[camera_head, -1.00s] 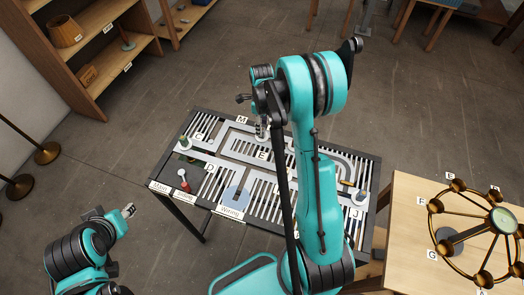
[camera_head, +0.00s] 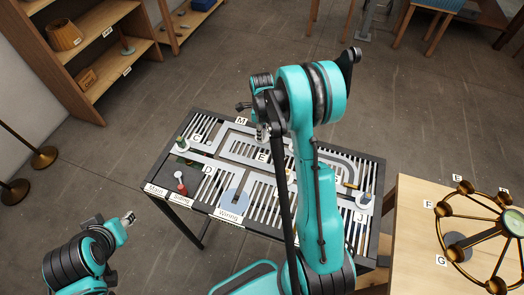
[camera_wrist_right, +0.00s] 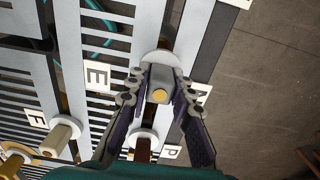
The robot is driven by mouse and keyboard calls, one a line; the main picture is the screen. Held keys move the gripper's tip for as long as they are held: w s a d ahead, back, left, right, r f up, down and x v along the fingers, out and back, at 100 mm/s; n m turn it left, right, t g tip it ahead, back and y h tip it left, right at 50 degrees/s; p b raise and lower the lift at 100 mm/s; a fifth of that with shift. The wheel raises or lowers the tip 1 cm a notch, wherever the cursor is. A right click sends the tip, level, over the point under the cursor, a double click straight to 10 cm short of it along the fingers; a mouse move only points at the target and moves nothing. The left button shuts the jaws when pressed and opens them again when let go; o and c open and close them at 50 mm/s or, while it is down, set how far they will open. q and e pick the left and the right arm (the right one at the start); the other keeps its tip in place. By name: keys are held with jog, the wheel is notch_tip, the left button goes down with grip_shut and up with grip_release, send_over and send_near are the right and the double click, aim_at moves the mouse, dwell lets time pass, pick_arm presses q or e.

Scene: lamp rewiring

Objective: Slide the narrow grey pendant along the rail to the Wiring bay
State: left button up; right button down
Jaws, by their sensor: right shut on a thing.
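In the head view my right gripper (camera_head: 262,133) is over the back part of the board, between labels M and E, and the arm hides much there.
The slotted rail board (camera_head: 205,163) carries a red-topped pendant (camera_head: 181,183) and a green one (camera_head: 180,142) at left. In the wrist view a beige pendant (camera_wrist_right: 60,138) and a brown one (camera_wrist_right: 143,149) stand near my gripper. A brass wheel-shaped lamp (camera_head: 440,210) is at right.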

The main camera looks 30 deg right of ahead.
jog(key=shift+w+a+b, duration=0.35)
jog(key=shift+w+a, duration=1.2)
jog(key=shift+w, duration=0.2)
jog(key=shift+w+a+b, duration=0.3)
jog(key=shift+w+a, duration=1.2)
jog(key=shift+w, duration=0.3)
jog(key=shift+w+a+b, duration=0.35)
jog(key=shift+w+a, duration=1.2)
jog(key=shift+w, duration=0.2)
jog(key=shift+s+a, duration=0.2)
jog(key=shift+s+a+b, duration=0.4)
jog(key=shift+s+a, duration=1.05)
jog(key=shift+a, duration=0.25)
jog(key=shift+s+a+b, duration=0.4)
jog(key=shift+s+a, duration=1.1)
jog(key=shift+a, duration=0.2)
jog(key=shift+s+a+b, duration=0.4)
jog(key=shift+s+a, duration=1.05)
jog(key=shift+a, duration=0.25)
jog(key=shift+s+d+b, duration=0.2)
jog(key=shift+s+d, duration=1.35)
jog(key=shift+s, duration=0.2)
jog(key=shift+s+d+b, duration=0.25)
jog(key=shift+s+d, duration=1.25)
jog(key=shift+s, duration=0.3)
jog(key=shift+s+d+b, duration=0.2)
jog(key=shift+s+d, duration=1.35)
jog(key=shift+s, duration=0.2)
